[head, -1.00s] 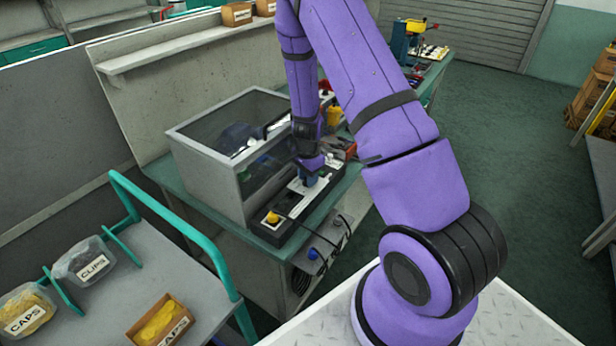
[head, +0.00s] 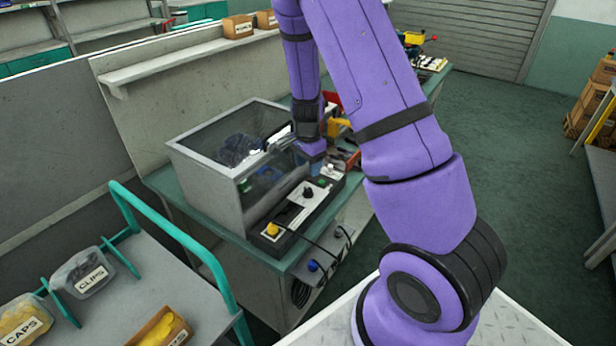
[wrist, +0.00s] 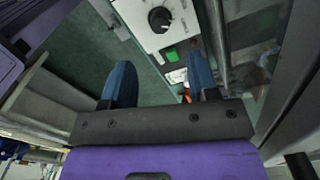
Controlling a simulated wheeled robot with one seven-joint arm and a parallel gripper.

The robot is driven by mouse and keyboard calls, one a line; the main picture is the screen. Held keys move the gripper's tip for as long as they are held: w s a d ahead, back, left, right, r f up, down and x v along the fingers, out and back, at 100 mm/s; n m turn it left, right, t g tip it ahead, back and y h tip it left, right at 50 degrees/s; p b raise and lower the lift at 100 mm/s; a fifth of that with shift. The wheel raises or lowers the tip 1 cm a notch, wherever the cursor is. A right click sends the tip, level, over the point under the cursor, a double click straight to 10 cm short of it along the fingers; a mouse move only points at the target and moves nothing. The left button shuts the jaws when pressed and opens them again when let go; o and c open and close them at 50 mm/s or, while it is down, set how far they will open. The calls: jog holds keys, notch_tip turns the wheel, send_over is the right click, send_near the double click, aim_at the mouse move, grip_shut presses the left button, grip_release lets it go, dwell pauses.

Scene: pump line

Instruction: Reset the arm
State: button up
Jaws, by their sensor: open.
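My purple arm reaches over the bench, its lower end beside the clear-fronted box (head: 215,185). My gripper (wrist: 160,82) shows in the wrist view as two blue fingers set wide apart, with nothing between them. In the head view I cannot make out its fingers. The control panel (head: 290,215) lies along the bench in front of the box. It carries a black knob (head: 308,192) and a yellow button (head: 271,230). In the wrist view the knob (wrist: 159,19) and a green button (wrist: 171,54) lie beyond the fingers, apart from them.
The box's clear wall stands close to my gripper at the right of the wrist view. Red and yellow bins (head: 338,127) are behind my arm. A cart (head: 150,265) with caps and clips containers stands at the left.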

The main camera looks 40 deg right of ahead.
jog(key=shift+r, duration=0.9)
jog(key=shift+r, duration=0.1)
jog(key=s+a+r+n+t+y, duration=0.1)
jog(key=s+a+r+n, duration=0.2)
jog(key=r, duration=0.4)
jog(key=s+a+r+n+t, duration=0.1)
jog(key=s+a+r+n, duration=0.15)
jog(key=r, duration=0.45)
jog(key=s+a+r+n+y, duration=0.1)
jog(key=s+a+r+n, duration=0.15)
jog(key=r, duration=0.45)
jog(key=s+a+r+n+t+h, duration=0.1)
jog(key=s+r+n, duration=0.3)
jog(key=s, duration=0.5)
jog(key=s+a+r+n+t+h, duration=0.1)
jog(key=s+a+r+n+t, duration=0.1)
jog(key=s+a+r+n, duration=0.2)
jog(key=s+r+n, duration=0.1)
jog(key=s+r, duration=0.2)
jog(key=s, duration=0.2)
jog(key=shift+s, duration=0.35)
